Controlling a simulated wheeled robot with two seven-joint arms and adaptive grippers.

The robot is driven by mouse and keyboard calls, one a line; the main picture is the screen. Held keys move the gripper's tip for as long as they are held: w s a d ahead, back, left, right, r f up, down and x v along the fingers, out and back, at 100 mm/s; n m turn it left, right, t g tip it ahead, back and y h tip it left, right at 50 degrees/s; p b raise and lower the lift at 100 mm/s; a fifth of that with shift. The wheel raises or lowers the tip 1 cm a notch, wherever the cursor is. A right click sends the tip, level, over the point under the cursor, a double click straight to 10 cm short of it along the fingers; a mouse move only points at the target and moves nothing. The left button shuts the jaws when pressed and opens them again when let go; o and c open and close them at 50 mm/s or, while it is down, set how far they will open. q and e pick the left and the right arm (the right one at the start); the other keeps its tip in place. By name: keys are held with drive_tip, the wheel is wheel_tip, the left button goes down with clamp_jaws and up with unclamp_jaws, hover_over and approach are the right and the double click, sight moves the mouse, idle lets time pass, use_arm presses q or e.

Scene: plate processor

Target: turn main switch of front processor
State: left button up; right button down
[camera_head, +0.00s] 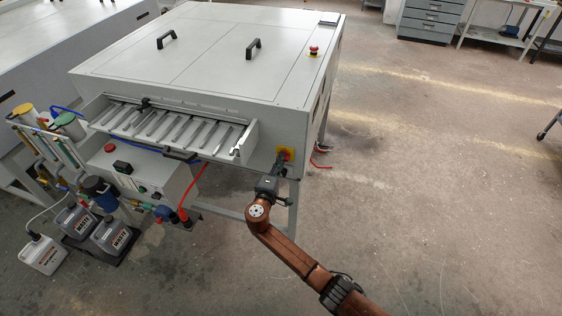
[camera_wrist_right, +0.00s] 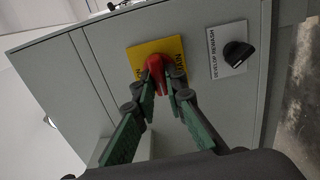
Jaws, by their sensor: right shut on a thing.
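The front processor (camera_head: 210,45) is a large light grey cabinet in the head view. Its main switch is a red knob on a yellow plate (camera_head: 285,153) at the cabinet's near right corner. In the right wrist view the red knob (camera_wrist_right: 157,68) stands on the yellow plate (camera_wrist_right: 140,53), partly hidden by the fingers. My right gripper (camera_wrist_right: 158,88) is shut on the red knob, with its fingertips on both sides of it. In the head view my right gripper (camera_head: 279,163) reaches the switch from below. My left gripper is in neither view.
A black selector knob (camera_wrist_right: 238,53) on a white plate marked "DEVELOP REWASH" is right of the switch. A red emergency button (camera_head: 314,51) sits on the cabinet top. Waste canisters (camera_head: 111,236) and a grey control box (camera_head: 150,180) stand left.

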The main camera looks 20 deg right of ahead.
drive_tip(key=c, duration=2)
unclamp_jaws()
drive_tip(key=shift+o, duration=0.2)
drive_tip(key=v, duration=1.2)
